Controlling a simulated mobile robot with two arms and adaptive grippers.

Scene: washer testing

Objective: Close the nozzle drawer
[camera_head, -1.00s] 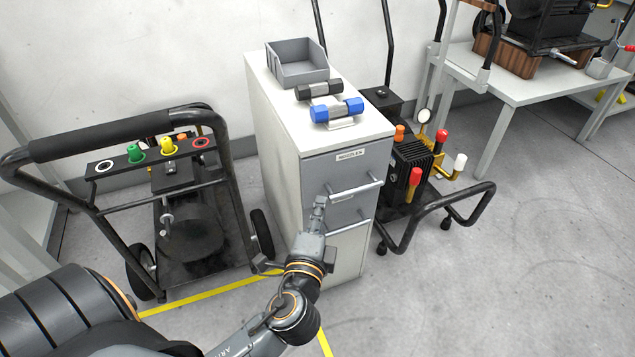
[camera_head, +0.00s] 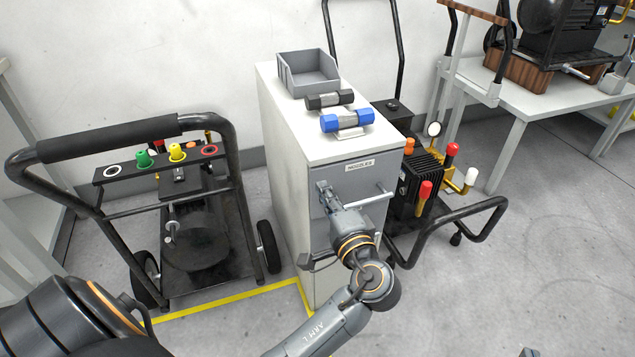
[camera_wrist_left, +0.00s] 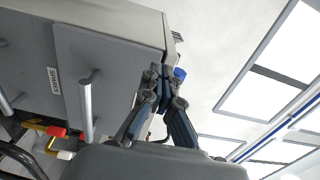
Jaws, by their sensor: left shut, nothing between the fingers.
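The nozzle drawer (camera_head: 352,180) is the top drawer of a narrow grey cabinet, with a "NOZZLES" label and a bar handle (camera_head: 372,197). Its front looks about level with the cabinet front; I cannot tell whether a small gap is left. My left gripper (camera_head: 323,189) is shut and empty at the upper left part of the drawer front, left of the handle. In the left wrist view its fingertips (camera_wrist_left: 166,74) are close to the edge of the drawer front (camera_wrist_left: 110,75); contact is unclear. My forearm hides the lower drawer's front in part.
On the cabinet top (camera_head: 285,110) are a grey open bin (camera_head: 308,75) and black and blue cylindrical parts (camera_head: 346,121). A black cart (camera_head: 200,230) stands close on the left, a pump cart (camera_head: 425,185) close on the right. Floor at the right front is clear.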

